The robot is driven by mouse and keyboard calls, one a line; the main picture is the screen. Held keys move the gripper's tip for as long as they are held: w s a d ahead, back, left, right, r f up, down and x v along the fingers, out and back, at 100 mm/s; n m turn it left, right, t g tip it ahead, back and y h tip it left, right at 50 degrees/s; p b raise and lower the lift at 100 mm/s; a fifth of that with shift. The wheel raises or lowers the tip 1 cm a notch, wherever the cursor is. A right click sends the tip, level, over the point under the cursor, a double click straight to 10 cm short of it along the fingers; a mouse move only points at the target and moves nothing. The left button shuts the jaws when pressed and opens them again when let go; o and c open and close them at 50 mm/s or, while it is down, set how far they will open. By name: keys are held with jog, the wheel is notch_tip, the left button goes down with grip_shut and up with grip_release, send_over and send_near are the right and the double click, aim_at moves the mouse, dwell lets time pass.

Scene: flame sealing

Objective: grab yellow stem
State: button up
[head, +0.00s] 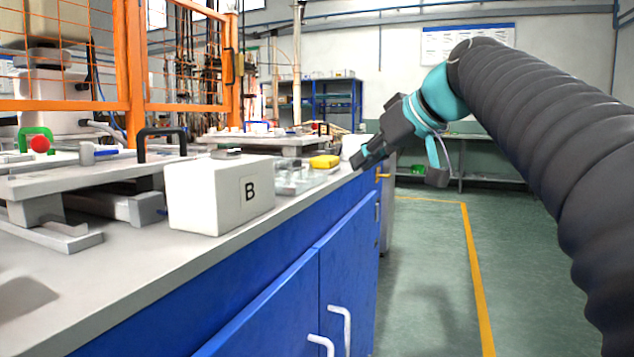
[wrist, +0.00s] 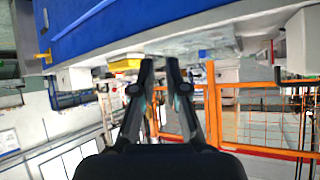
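A small yellow block-like piece (head: 325,162) lies on the bench top behind the white box in the head view. In the wrist view, which is upside down, a yellow piece (wrist: 125,65) shows just left of the fingertips. I cannot make out a clear stem shape on it. My gripper (head: 364,160) hangs over the bench edge, right of the yellow piece in the head view. In the wrist view its fingertips (wrist: 160,62) are a little apart with nothing between them.
A white box marked B (head: 222,195) stands near the bench's front edge. Clear and grey parts (head: 300,178) lie beside the yellow piece. An orange mesh fence (head: 130,70) stands behind the bench. Blue cabinet doors (head: 345,255) are below; the green floor at right is open.

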jog(key=n+y, duration=0.2)
send_near(311, 163)
jog(key=b+x, duration=0.1)
jog(key=x, duration=0.4)
jog(key=shift+w+a+r, duration=0.1)
jog(key=shift+r, duration=0.1)
jog(key=shift+f+x, duration=0.2)
jog(key=shift+x, duration=2.45)
jog(key=shift+d, duration=0.2)
grip_shut()
